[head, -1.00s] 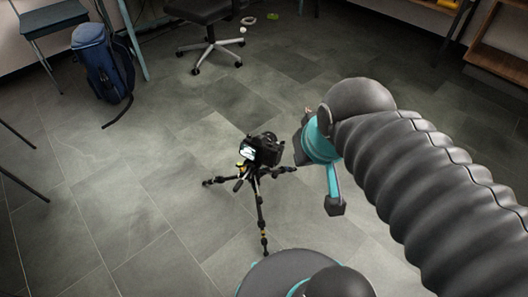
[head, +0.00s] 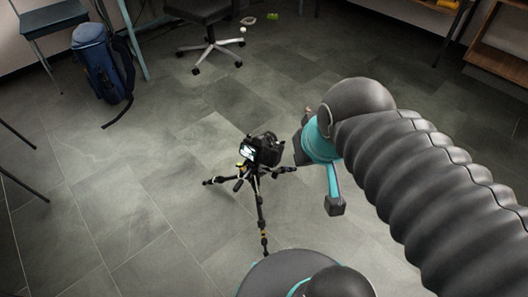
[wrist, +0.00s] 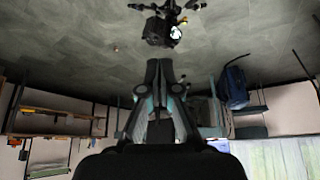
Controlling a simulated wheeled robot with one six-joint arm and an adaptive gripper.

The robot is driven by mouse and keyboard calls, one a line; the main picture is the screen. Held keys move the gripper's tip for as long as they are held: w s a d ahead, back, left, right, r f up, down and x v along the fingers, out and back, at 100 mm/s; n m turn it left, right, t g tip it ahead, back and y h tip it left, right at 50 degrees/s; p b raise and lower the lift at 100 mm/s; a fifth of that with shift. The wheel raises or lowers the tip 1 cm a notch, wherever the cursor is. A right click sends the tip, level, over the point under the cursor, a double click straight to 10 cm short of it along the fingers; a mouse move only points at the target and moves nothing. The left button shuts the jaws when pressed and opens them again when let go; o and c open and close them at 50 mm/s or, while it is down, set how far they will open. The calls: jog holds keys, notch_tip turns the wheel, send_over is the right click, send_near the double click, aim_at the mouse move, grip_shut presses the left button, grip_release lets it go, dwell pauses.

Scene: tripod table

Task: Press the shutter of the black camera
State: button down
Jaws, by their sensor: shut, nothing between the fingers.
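The black camera (head: 262,149) sits on top of a small black tripod (head: 259,199) that stands on the tiled floor, its lit screen facing left and toward me. In the wrist view, which is upside down, my gripper (wrist: 159,66) is shut and empty. The camera (wrist: 157,32) shows just beyond the fingertips, apart from them in the picture. I cannot make out the shutter button.
A blue backpack (head: 101,64) stands by a chair (head: 50,20) at the upper left. An office chair (head: 209,45) stands at the back. A wooden shelf (head: 498,60) is at the upper right. The floor around the tripod is clear.

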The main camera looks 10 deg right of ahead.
jog(key=w+d+f+m+g+y+p, duration=0.1)
jog(key=w+d+f+m+g+y, duration=0.2)
jog(key=w+f, duration=0.85)
jog(key=w+d+f+m+y+p, duration=0.15)
jog(key=w+f+m, duration=0.25)
jog(key=w+f, duration=0.75)
jog(key=w+d+r+m+t, duration=0.1)
jog(key=w+d, duration=0.1)
jog(key=w, duration=0.5)
jog(key=w+d+m+t+h, duration=0.1)
jog(key=w+d+t, duration=0.1)
jog(key=w, duration=0.5)
jog(key=shift+d+r+m, duration=0.25)
jog(key=shift+r+m, duration=0.05)
jog(key=shift+r, duration=0.1)
jog(key=shift+f, duration=0.1)
